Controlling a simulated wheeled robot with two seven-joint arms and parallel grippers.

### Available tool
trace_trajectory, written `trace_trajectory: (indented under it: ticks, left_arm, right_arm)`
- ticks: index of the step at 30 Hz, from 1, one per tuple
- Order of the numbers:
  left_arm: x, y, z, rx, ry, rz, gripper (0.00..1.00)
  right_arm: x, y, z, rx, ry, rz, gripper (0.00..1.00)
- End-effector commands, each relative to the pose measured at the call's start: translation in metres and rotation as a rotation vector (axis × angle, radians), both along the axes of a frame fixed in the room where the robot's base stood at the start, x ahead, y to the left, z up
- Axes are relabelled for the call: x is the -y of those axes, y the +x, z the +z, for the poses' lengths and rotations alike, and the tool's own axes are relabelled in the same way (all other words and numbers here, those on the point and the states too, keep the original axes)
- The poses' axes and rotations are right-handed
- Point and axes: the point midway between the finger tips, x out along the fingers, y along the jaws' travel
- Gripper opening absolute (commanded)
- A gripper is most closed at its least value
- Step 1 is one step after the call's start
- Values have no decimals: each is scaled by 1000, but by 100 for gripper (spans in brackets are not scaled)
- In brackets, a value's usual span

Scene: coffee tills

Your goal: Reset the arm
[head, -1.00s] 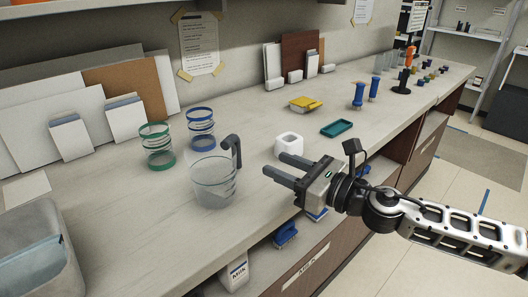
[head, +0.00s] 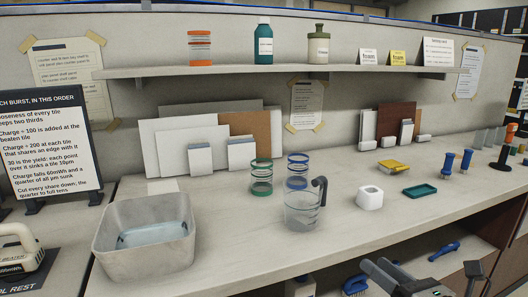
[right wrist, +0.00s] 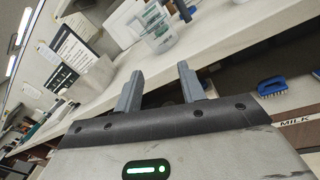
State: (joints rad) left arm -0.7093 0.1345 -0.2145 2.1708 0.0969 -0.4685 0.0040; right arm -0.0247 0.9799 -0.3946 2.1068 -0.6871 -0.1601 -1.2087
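My right gripper (head: 376,266) shows at the bottom edge of the head view, in front of and below the counter's front edge, and most of its arm is cut off. In the right wrist view its two grey fingers (right wrist: 160,78) stand apart with nothing between them, so it is open and empty. My left gripper and arm are not in either view.
The counter (head: 250,240) holds a grey basin (head: 145,258), green-banded (head: 261,178) and blue-banded (head: 297,172) clear containers, a teal tray (head: 420,191) and a yellow item (head: 394,167). Blue brushes (head: 356,285) lie on the shelf below. A wall shelf (head: 280,72) carries bottles.

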Motion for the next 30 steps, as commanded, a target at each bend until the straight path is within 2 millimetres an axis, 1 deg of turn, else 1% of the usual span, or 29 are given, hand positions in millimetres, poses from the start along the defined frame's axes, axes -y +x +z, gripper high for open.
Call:
trace_trajectory:
  ticks: [1, 5, 8, 11, 14, 15, 17, 18, 21, 24, 25, 30]
  left_arm:
    - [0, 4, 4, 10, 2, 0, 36]
    - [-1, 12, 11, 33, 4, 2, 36]
    - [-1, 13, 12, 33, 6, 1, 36]
    - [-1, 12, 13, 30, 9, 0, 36]
    - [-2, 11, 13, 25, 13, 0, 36]
    - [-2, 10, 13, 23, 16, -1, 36]
    - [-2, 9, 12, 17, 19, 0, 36]
    - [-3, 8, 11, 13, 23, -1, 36]
    - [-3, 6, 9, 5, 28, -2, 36]
    - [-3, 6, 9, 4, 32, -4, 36]
    - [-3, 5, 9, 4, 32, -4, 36]
    - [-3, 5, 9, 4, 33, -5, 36]
  right_arm:
    - [-4, -4, -9, -63, 102, -18, 40]
    - [-11, -15, -33, -238, 389, -74, 40]
    - [-17, -26, -55, -393, 646, -137, 40]
    - [-25, -43, -82, -575, 960, -225, 40]
    - [-35, -70, -116, -788, 1357, -360, 40]
    - [-40, -83, -130, -875, 1539, -430, 40]
    - [-49, -105, -151, -995, 1813, -546, 40]
    - [-54, -119, -163, -1056, 1980, -622, 40]
    - [-65, -146, -182, -1151, 2301, -774, 40]
    - [-72, -161, -192, -1189, 2481, -865, 40]
    - [-73, -164, -193, -1194, 2510, -880, 40]
    - [-74, -165, -194, -1198, 2531, -888, 40]
